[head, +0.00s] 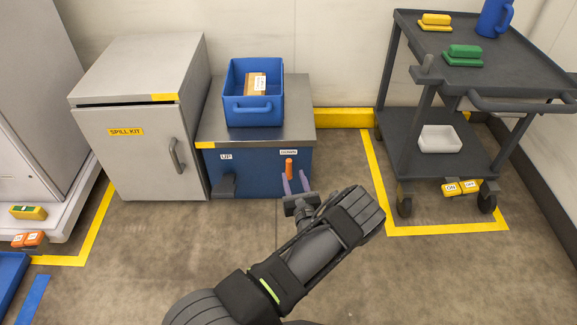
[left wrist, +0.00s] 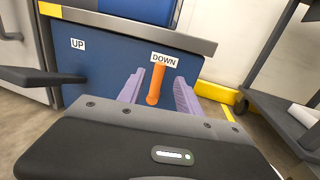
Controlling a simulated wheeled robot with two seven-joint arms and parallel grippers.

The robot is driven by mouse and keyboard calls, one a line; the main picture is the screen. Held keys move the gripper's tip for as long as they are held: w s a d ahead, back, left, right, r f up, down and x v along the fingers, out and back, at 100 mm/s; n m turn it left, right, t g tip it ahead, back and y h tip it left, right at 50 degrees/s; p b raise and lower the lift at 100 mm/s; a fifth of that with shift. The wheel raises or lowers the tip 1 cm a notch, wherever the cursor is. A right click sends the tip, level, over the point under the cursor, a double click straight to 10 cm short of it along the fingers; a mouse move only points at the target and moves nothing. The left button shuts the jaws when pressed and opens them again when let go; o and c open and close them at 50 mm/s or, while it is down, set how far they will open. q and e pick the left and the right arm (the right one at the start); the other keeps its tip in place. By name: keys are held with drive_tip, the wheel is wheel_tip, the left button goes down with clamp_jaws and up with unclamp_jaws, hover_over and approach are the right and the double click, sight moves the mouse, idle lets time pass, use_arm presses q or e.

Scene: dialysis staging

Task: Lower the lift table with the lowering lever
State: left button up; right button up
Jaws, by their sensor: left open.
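The lift table (head: 214,131) has a grey top and a blue front panel with an UP label and a DOWN label (head: 289,152). The orange lowering lever (head: 289,167) sticks out under the DOWN label; it also shows in the left wrist view (left wrist: 156,84). My left gripper (head: 295,184) is open in front of the table. In the left wrist view its two purple fingers (left wrist: 159,92) stand on either side of the lever, with gaps visible. A dark pedal (head: 226,186) sits below the UP label. My right gripper is not in view.
A blue bin (head: 254,112) holding a brown box (head: 255,84) stands on the lift table. A grey spill kit cabinet (head: 140,150) is close on the left. A dark cart (head: 452,139) stands to the right inside yellow floor tape. The floor in front is clear.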

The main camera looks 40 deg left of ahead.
sight(289, 165)
use_arm(q)
drive_tip(key=shift+w+a+f+b, duration=0.1)
drive_tip(key=shift+w+a+b, duration=0.25)
drive_tip(key=shift+a, duration=0.1)
drive_tip(key=b+x, duration=0.2)
drive_tip(key=x, duration=0.4)
drive_tip(key=shift+b, duration=0.4)
drive_tip(key=shift+w+a, duration=0.2)
drive_tip(key=shift+a, duration=0.05)
drive_tip(key=shift+c, duration=0.2)
clamp_jaws()
idle(0.5)
